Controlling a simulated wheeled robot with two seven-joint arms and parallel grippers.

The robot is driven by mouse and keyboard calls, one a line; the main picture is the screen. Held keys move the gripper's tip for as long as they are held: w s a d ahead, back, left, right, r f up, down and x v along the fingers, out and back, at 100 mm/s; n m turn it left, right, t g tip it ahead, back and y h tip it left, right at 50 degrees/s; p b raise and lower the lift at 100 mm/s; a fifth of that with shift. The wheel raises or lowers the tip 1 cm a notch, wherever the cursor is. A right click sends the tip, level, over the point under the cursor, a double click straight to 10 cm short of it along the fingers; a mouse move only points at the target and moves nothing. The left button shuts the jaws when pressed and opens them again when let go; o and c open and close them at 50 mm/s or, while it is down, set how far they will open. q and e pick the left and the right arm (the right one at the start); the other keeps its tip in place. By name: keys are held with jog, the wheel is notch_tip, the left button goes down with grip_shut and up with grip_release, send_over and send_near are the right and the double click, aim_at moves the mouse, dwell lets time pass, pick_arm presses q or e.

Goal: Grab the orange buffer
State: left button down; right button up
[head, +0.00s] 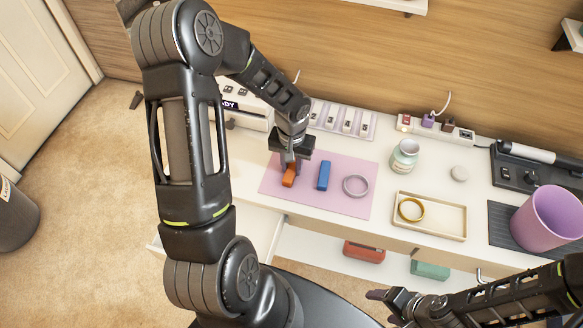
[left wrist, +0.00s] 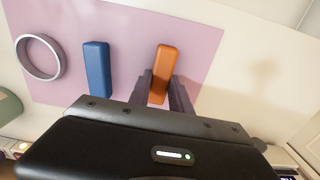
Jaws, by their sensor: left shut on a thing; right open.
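The orange buffer (head: 289,176) is a small block on the pink mat (head: 345,204) on the white desk. My left gripper (head: 290,165) reaches down over it from above and is shut on it. In the left wrist view the orange buffer (left wrist: 162,68) stands out between the two dark fingers (left wrist: 160,92), which hide part of its near end. I cannot tell whether the buffer still touches the mat. My right gripper (head: 390,303) is open and empty at the lower right, in front of the desk and away from the mat.
A blue block (head: 323,175) and a grey ring (head: 356,185) lie on the mat to the right. Further right are a tray (head: 450,222) with a yellow ring, a jar (head: 404,155) and a purple cup (head: 547,218). Red and green boxes are below the desktop.

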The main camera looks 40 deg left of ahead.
aim_at(292, 167)
pick_arm(q)
notch_tip(292, 167, up, 10)
jog(key=b, duration=0.1)
dwell(0.4)
dwell(0.4)
